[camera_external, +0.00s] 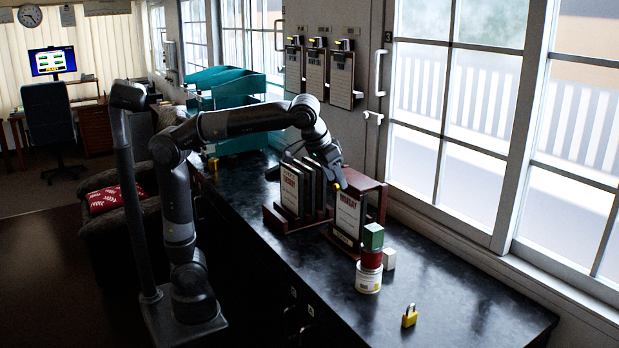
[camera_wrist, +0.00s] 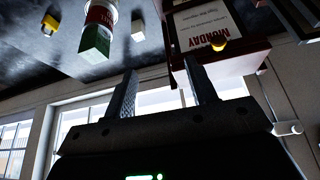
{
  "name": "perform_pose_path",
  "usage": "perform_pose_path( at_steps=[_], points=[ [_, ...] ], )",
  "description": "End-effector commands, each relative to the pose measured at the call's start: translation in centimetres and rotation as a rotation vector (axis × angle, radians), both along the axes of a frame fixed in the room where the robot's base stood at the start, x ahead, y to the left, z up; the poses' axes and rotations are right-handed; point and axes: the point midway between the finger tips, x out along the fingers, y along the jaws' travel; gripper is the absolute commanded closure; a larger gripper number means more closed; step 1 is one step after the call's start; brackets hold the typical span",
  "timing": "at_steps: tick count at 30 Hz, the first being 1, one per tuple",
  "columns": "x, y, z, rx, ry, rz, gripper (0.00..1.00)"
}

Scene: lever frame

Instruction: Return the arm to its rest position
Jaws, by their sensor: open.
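My arm reaches from its base at lower left over the dark counter. My gripper (camera_external: 335,172) is above the wooden frame (camera_external: 374,190) with the MONDAY card (camera_external: 349,215). In the wrist view, the two fingers of my gripper (camera_wrist: 162,84) are spread, with nothing between them. The MONDAY card (camera_wrist: 207,28) is tilted and upside down there, to the right of the fingers. A small yellow knob (camera_wrist: 219,46) sits by its lettering. I cannot tell whether the fingers touch the frame.
A green cube (camera_external: 373,236) tops a red-and-white can stack (camera_external: 369,270); a white cube (camera_external: 389,259) is beside it. A yellow padlock (camera_external: 410,316) stands near the front. Card holders (camera_external: 292,190), teal trays (camera_external: 225,88) and wall clipboards (camera_external: 341,75) are behind.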

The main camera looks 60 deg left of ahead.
Motion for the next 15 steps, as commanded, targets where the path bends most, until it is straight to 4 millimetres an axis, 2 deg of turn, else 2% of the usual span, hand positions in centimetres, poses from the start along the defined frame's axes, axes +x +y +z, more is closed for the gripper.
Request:
perform_pose_path(
  at_steps=[1, 8, 12, 15],
  points=[
    [-0.3, 2.3, -1.1, 0.023, -0.010, 0.011, 0.48],
    [-2.2, 12.8, -7.0, 0.080, -0.024, 0.029, 0.48],
    [-4.6, 19.0, -11.2, 0.081, -0.026, 0.047, 0.48],
    [-6.8, 22.9, -14.5, 0.070, -0.028, 0.060, 0.48]
  ],
)
